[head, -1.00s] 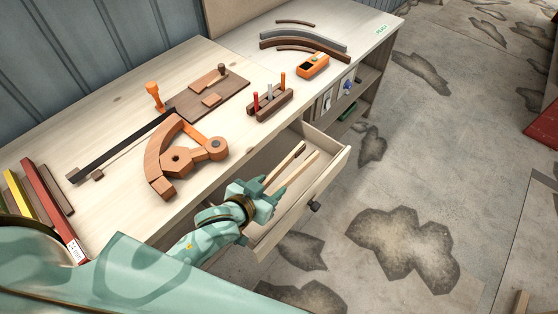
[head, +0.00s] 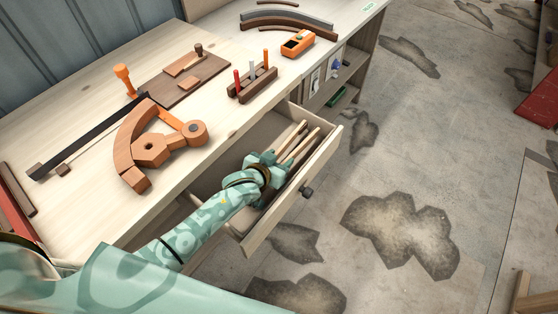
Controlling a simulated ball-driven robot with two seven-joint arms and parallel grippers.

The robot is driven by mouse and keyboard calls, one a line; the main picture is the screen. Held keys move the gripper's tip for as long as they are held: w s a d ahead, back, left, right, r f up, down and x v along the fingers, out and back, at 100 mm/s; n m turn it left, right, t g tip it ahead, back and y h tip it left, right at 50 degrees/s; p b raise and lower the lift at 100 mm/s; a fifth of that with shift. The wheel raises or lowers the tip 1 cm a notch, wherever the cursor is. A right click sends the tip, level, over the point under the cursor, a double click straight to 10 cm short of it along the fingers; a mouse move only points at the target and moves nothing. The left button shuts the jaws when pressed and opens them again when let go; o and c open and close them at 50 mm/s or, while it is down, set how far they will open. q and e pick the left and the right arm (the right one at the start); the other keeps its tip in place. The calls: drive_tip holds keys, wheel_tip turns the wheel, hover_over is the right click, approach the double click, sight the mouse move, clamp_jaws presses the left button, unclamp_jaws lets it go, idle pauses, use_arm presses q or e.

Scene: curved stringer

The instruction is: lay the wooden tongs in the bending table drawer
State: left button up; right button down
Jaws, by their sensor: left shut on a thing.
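The wooden tongs (head: 297,146) show as two pale, slim legs pointing up and to the right. My left gripper (head: 277,160) is shut on their near end, which it hides. The bending table drawer (head: 320,160) is pulled open at the table's front. The gripper and tongs are over or within the drawer's opening; I cannot tell whether the tongs touch its floor. My arm covers the near left part of the drawer. My right gripper is not in view.
The bench top (head: 85,196) above the drawer holds a curved wooden bending form (head: 135,150), a rack of small tools (head: 252,84) and an orange device (head: 298,43). The drawer knob (head: 307,192) sticks out over open floor. Shelves (head: 335,90) lie beyond the drawer.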

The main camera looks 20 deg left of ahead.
use_arm(q)
drive_tip(key=shift+r, duration=0.1)
drive_tip(key=shift+f, duration=0.65)
drive_tip(key=o, duration=1.1)
drive_tip(key=shift+r, duration=0.3)
drive_tip(key=p+v, duration=0.1)
drive_tip(key=v, duration=0.2)
drive_tip(key=p+v, duration=0.2)
drive_tip(key=v, duration=0.2)
drive_tip(key=p+v, duration=0.1)
drive_tip(key=v, duration=0.3)
drive_tip(key=shift+r+p, duration=0.4)
drive_tip(key=shift+s+a+r, duration=0.15)
drive_tip(key=shift+s, duration=0.3)
